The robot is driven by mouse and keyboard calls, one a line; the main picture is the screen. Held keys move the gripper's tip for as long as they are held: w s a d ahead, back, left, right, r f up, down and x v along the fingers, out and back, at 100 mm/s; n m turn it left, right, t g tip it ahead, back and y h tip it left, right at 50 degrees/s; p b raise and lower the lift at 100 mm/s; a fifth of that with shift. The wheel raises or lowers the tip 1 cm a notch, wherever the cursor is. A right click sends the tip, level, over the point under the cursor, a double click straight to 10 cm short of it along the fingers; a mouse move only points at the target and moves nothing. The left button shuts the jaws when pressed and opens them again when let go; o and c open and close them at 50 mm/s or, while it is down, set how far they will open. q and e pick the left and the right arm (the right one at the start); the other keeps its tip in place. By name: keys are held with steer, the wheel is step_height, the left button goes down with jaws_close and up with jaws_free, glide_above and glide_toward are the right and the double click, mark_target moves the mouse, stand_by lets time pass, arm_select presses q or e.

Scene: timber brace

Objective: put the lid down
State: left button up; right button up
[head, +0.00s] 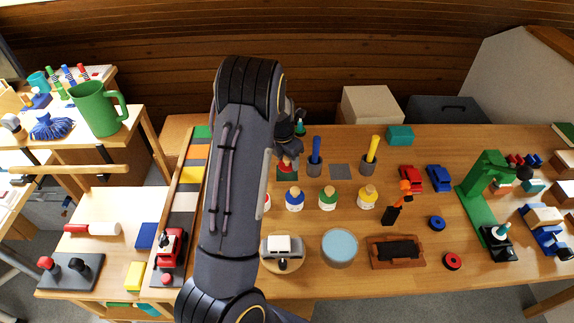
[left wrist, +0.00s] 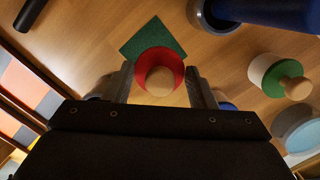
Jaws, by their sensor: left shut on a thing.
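The red lid (left wrist: 148,60) has a round wooden knob and sits between the fingers of my left gripper (left wrist: 160,78), which is shut on it. It lies over a dark green square (left wrist: 134,46) on the table; I cannot tell whether it touches the square. In the head view the lid (head: 287,166) shows just below my left gripper (head: 289,152), with part of the green square (head: 286,176) visible beneath. My own arm hides part of this area. My right gripper is not in view.
Jars with blue (head: 294,191), green (head: 328,191) and yellow (head: 367,190) lids stand just in front. Cups holding a blue peg (head: 315,168) and a yellow peg (head: 370,167) stand to the right. A bare grey square (head: 340,171) lies between these cups.

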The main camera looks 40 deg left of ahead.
mark_target(287, 166)
arm_select(q)
steer(key=shift+w+a+f, duration=0.25)
steer(key=shift+f, duration=0.15)
steer(key=shift+w+a+f, duration=0.1)
steer(key=shift+f, duration=0.85)
steer(key=shift+w+a+f, duration=0.1)
steer(key=shift+f, duration=0.8)
steer(key=shift+f, duration=0.1)
steer(key=shift+f, duration=0.15)
steer(key=o, duration=0.9)
steer(key=shift+o, duration=0.2)
